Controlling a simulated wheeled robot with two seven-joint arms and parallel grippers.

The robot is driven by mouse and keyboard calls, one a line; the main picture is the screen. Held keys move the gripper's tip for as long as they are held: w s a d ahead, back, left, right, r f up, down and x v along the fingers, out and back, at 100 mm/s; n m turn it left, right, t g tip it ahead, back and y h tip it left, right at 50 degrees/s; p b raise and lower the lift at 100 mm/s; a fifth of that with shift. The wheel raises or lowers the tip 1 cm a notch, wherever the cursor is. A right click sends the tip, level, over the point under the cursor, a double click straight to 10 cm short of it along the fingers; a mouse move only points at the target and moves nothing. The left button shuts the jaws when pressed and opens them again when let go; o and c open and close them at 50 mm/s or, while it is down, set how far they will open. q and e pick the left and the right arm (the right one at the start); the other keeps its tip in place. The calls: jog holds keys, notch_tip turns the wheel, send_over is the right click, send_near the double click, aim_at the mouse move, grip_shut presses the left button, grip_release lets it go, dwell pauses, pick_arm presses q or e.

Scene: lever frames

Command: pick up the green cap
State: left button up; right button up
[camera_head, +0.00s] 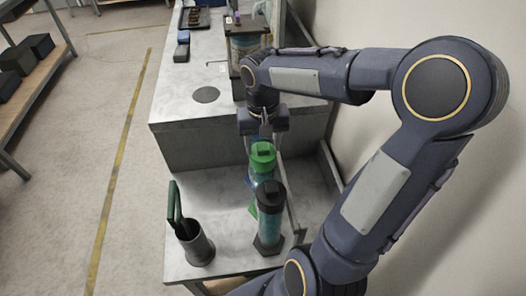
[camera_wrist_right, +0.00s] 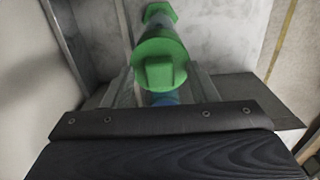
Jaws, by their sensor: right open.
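The green cap (camera_head: 263,152) sits on top of an upright jar with a green base on the lower counter. In the right wrist view the cap (camera_wrist_right: 160,62) is a round green lid with a raised block on top, filling the upper middle. My right gripper (camera_head: 263,134) points down just behind and above the cap in the head view. In the wrist view its open fingers (camera_wrist_right: 161,78) show on either side of the cap's near part; I cannot tell whether they touch it. My left gripper is not in view.
A black-capped jar (camera_head: 270,198) stands close in front of the green-capped one. A grey cup (camera_head: 197,249) with a green-handled tool is at the front left. A raised counter (camera_head: 185,108) rises behind, and a wall (camera_head: 370,30) runs along the right. The lower counter's left middle is clear.

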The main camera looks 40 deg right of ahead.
jog(key=c, duration=1.1)
jog(key=shift+r, duration=0.1)
